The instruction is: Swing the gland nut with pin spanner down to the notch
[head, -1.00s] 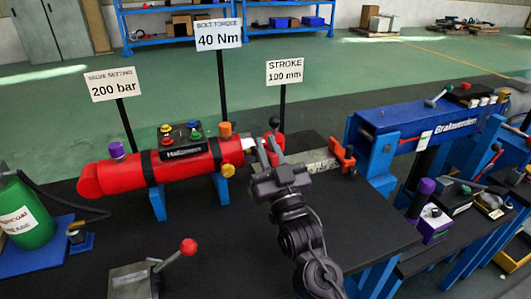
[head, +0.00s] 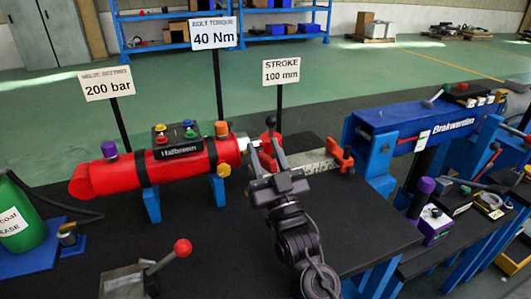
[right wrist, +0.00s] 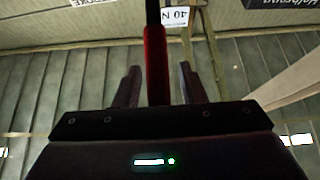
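The red cylinder (head: 145,168) lies on blue supports on the black table in the head view. A pale metal end, which appears to be the gland nut (head: 242,142), sits at its right end. My right gripper (head: 267,148) is just right of it, fingers pointing up and away. In the right wrist view, a red handle with a thin dark rod, which appears to be the pin spanner (right wrist: 155,65), stands between the open fingers (right wrist: 160,85), with a gap on both sides. The notch cannot be made out. My left gripper is out of view.
Signs for valve setting (head: 107,83), bolt torque (head: 213,33) and stroke (head: 281,71) stand behind the cylinder. A red-knobbed lever (head: 182,248) stands in front. A blue crane beam (head: 430,128) is at right.

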